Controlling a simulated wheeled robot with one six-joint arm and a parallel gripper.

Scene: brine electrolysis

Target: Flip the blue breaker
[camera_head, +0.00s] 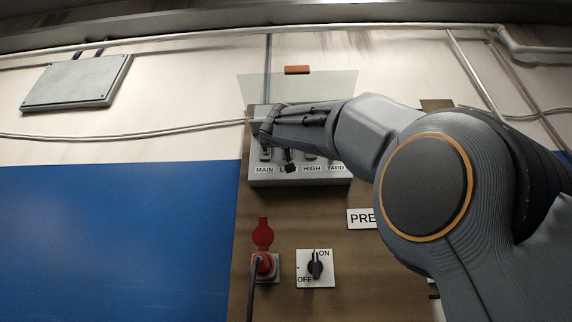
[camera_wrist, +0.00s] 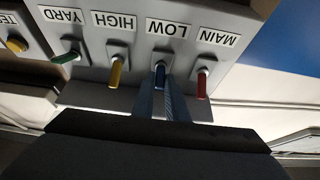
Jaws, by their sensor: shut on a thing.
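The breaker box (camera_head: 300,181) is grey and mounted on a brown board. In the wrist view, where labels appear upside down, the blue breaker (camera_wrist: 160,74) is a small lever by the LOW label (camera_wrist: 168,28). My gripper (camera_wrist: 163,103) is shut on the blue breaker, its two narrow fingers close together at the lever's end. In the head view my gripper (camera_head: 289,163) reaches the box from the right and covers the blue breaker and part of the LOW label.
A red breaker (camera_wrist: 202,84) is close beside my fingers, with yellow (camera_wrist: 116,73) and green (camera_wrist: 66,57) levers on the other side. Below the box are a red plug socket (camera_head: 264,264) and an ON/OFF rotary switch (camera_head: 315,267). A cable (camera_head: 170,134) runs along the wall.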

